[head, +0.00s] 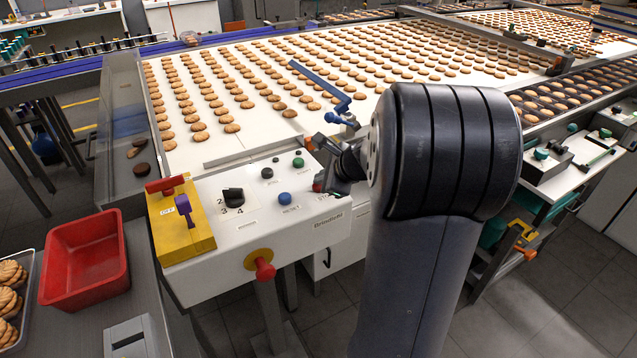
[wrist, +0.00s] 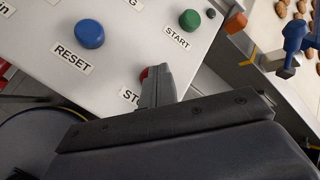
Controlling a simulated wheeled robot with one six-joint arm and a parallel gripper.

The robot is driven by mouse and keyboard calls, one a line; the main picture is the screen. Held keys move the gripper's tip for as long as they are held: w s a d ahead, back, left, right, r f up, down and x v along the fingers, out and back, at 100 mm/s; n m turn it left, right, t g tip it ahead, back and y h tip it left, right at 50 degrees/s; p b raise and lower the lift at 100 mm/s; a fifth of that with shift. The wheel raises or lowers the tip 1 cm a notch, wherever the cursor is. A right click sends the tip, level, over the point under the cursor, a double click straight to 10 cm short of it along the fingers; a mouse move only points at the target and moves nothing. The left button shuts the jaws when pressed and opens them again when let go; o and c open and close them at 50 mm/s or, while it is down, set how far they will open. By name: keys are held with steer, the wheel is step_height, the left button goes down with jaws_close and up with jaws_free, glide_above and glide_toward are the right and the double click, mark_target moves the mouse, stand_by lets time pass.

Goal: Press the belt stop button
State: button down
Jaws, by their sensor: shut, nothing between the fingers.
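The white control panel (head: 262,218) stands at the near end of the biscuit belt. The red stop button (wrist: 145,72) shows as a small sliver in the wrist view, beside a partly hidden label that begins "STO". My gripper (wrist: 158,80) is shut and empty, with its fingertips over the button and covering most of it. I cannot tell whether they touch it or whether it is pressed in.
The blue reset button (head: 284,199) and green start button (head: 298,162) are close by on the panel. A dial (head: 233,195), a yellow switch box (head: 180,225) and a red-and-yellow knob (head: 263,266) are further left. The belt (head: 250,147) carries many biscuits behind.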

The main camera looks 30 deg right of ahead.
steer(key=shift+r+p, duration=0.65)
steer(key=shift+r, duration=0.25)
step_height(320, 180, up, 5)
steer(key=p, duration=0.4)
steer(key=shift+p, duration=0.35)
